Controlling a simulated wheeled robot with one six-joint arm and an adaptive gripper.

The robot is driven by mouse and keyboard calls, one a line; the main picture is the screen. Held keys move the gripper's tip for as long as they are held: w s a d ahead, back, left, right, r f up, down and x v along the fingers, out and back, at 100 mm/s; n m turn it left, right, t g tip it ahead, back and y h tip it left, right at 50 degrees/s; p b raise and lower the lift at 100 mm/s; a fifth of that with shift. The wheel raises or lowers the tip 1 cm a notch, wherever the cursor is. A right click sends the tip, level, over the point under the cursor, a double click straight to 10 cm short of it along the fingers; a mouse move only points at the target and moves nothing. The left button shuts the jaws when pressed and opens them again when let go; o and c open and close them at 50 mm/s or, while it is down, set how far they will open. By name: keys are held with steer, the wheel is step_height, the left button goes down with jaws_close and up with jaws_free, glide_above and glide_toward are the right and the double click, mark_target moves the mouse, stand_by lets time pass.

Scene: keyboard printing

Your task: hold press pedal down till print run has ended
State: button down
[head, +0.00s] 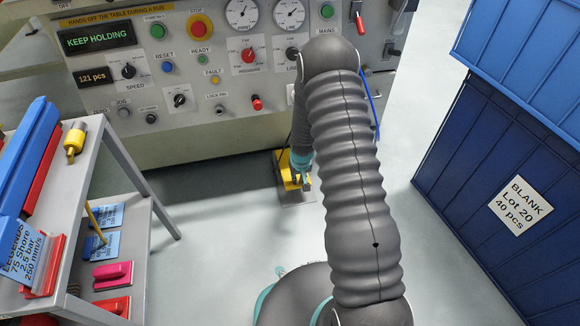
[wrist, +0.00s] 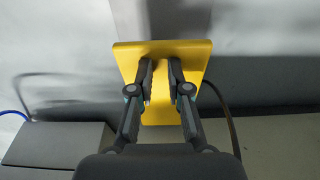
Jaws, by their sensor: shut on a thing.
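The press pedal (head: 283,168) is yellow and stands on a plate on the floor in front of the console, partly hidden by my arm in the head view. In the wrist view the pedal (wrist: 190,52) fills the middle, under my fingers. My gripper (head: 301,180) is down at the pedal. In the wrist view my gripper (wrist: 161,65) has its fingers close together, shut on the pedal, with a narrow yellow strip between them. How far down the pedal is cannot be told. The console display (head: 97,37) reads "KEEP HOLDING", and the counter (head: 93,77) reads "121 pcs".
The console (head: 215,135) carries buttons, dials and a red STOP button (head: 198,27). A grey shelf cart (head: 143,215) with coloured tools stands at left. A blue crate (head: 480,190) labelled "BLANK Lot 20 40 pcs" stands at right. The floor between is clear.

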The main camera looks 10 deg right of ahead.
steer(key=shift+s+f, duration=0.5)
steer(key=shift+f, duration=0.05)
steer(key=shift+r+p, duration=0.4)
steer(key=shift+r, duration=0.15)
steer(key=r, duration=0.1)
steer(key=r+p, duration=0.1)
steer(key=r, duration=0.1)
steer(key=r+p, duration=0.1)
steer(key=shift+w+r, duration=0.4)
steer(key=s+r+p, duration=0.1)
steer(key=s+r, duration=0.3)
steer(key=r, duration=0.4)
steer(key=s+r+p, duration=0.1)
steer(key=s+r, duration=0.2)
steer(key=r, duration=0.6)
steer(key=shift+s+r, duration=0.2)
steer(key=shift+s, duration=0.2)
steer(key=s+a+r+t+p, duration=0.1)
steer(key=s+r, duration=0.6)
steer(key=r, duration=0.4)
steer(key=s+a+r+t+p, duration=0.1)
steer(key=s+r+p, duration=0.1)
steer(key=s+r, duration=0.6)
steer(key=s+r+t+p, duration=0.1)
steer(key=s+r, duration=0.6)
steer(key=r, duration=0.7)
steer(key=shift+s+a+r+t+p, duration=0.3)
steer(key=shift+a+r+t, duration=0.05)
steer(key=shift+a+t, duration=0.05)
